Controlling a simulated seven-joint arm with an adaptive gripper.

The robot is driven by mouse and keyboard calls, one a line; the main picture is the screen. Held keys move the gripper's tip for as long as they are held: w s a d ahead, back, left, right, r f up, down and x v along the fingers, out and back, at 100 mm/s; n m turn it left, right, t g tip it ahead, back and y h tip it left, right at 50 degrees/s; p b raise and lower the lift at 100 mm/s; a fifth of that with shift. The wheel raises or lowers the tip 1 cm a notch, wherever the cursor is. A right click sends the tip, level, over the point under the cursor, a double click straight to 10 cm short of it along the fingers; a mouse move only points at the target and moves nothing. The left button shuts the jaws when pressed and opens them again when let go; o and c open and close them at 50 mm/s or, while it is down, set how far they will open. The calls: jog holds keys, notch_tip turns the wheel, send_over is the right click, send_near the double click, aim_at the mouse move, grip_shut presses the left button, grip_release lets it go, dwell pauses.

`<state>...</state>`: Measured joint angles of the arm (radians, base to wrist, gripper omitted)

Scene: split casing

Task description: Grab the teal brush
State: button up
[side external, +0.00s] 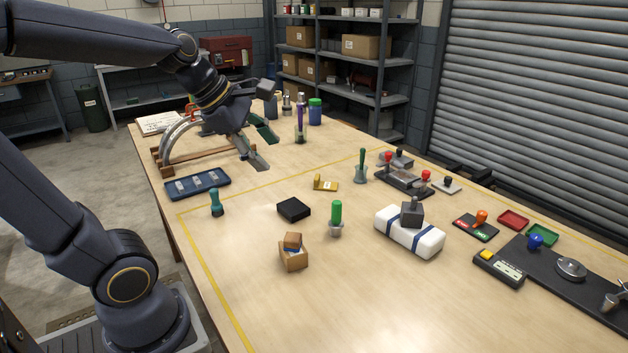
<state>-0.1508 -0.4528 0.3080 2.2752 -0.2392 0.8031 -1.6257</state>
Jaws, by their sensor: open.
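The teal brush (216,201) stands upright on the table at the left, with a rounded teal handle and a dark lower end. It is in front of the blue tray and near the yellow line. My gripper (265,147) hangs above the table, farther back and to the right of the brush. Its two fingers are spread apart with nothing between them. It does not touch the brush.
A blue tray (191,184) and a curved metal piece on a wooden stand (187,150) lie behind the brush. A black block (293,209) and a green-handled tool (336,215) are to its right. The table in front of the brush is clear.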

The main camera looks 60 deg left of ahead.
jog(key=a+f+n+y, duration=0.1)
jog(key=a+n, duration=0.6)
jog(key=a, duration=0.1)
jog(key=n+g+y, duration=0.2)
jog(key=n+g, duration=0.1)
jog(key=n, duration=0.7)
send_near(217, 196)
jog(key=a+f, duration=0.1)
jog(key=w+a+f, duration=0.1)
jog(key=f, duration=0.1)
jog(key=w+a+f, duration=0.1)
jog(key=shift+f, duration=0.4)
jog(key=shift+d+x, duration=0.15)
jog(key=shift+x, duration=1.35)
jog(key=shift+d+x, duration=0.1)
jog(key=shift+x, duration=1.35)
jog(key=shift+s+f, duration=0.1)
grip_shut()
